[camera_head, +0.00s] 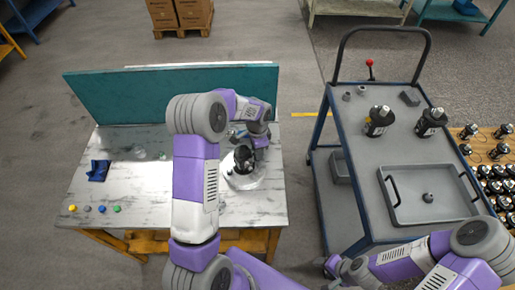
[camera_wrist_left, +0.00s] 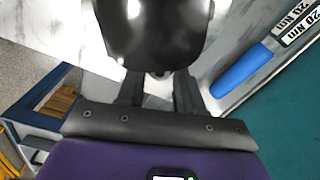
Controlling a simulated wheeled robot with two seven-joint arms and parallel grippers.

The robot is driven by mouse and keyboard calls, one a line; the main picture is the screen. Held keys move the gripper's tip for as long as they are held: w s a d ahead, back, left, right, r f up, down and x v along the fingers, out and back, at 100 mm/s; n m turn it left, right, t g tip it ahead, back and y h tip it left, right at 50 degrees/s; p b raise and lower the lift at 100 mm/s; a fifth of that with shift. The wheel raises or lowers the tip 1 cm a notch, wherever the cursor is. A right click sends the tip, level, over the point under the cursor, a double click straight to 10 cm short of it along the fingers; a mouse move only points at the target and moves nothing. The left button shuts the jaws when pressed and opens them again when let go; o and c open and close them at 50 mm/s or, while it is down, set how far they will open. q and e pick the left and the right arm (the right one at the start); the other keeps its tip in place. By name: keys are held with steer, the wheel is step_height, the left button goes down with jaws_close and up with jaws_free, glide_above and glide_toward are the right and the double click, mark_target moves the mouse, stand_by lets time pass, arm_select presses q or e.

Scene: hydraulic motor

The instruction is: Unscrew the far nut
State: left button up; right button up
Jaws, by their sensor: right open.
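A dark hydraulic motor (camera_head: 243,158) stands on a pale round base (camera_head: 246,181) on the right part of the marble-topped table. My left gripper (camera_head: 255,141) is at its far right side, partly hidden by my own arm. In the left wrist view the motor's glossy black body (camera_wrist_left: 150,35) fills the upper middle. The fingers of my left gripper (camera_wrist_left: 158,90) stand apart, and their tips are hidden behind the motor. I cannot make out the far nut or whether the fingers grip it. My right gripper (camera_head: 345,271) is open and empty beside the cart's lower left.
A tool with a blue handle (camera_wrist_left: 240,70) lies right of the motor. A teal panel (camera_head: 175,93) closes the table's back. A blue cloth (camera_head: 98,170) and several coloured pieces lie at left.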

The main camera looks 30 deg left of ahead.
arm_select(q)
steer(key=m, duration=0.2)
steer(key=shift+m, duration=0.3)
jaws_close()
jaws_free()
steer(key=shift+n, duration=0.5)
steer(key=shift+m, duration=0.4)
